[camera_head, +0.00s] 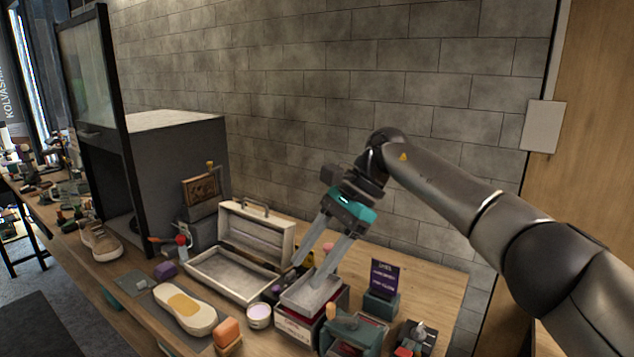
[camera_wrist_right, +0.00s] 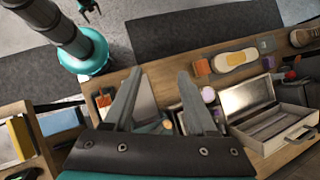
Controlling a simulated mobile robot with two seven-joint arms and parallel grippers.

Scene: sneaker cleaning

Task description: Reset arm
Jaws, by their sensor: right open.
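My right gripper (camera_head: 309,270) reaches in from the right in the head view, with its fingers pointing down over a small light-grey tray (camera_head: 312,295) on the workbench. Its fingers are apart with nothing visible between them. In the right wrist view my right gripper (camera_wrist_right: 159,72) shows both fingers spread wide and empty. How far the fingertips are above the tray is hard to tell. My left gripper does not show in the head view. A light shoe with an orange patch (camera_head: 185,306) lies on a dark mat, and a tan sneaker (camera_head: 100,242) sits farther left.
An open grey case (camera_head: 222,277) stands left of my right gripper. A pale jar (camera_head: 259,313), an orange block (camera_head: 228,331), a teal holder (camera_head: 352,338) and a purple sign (camera_head: 385,276) crowd the bench nearby. A large dark cabinet (camera_head: 179,165) stands at the back left.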

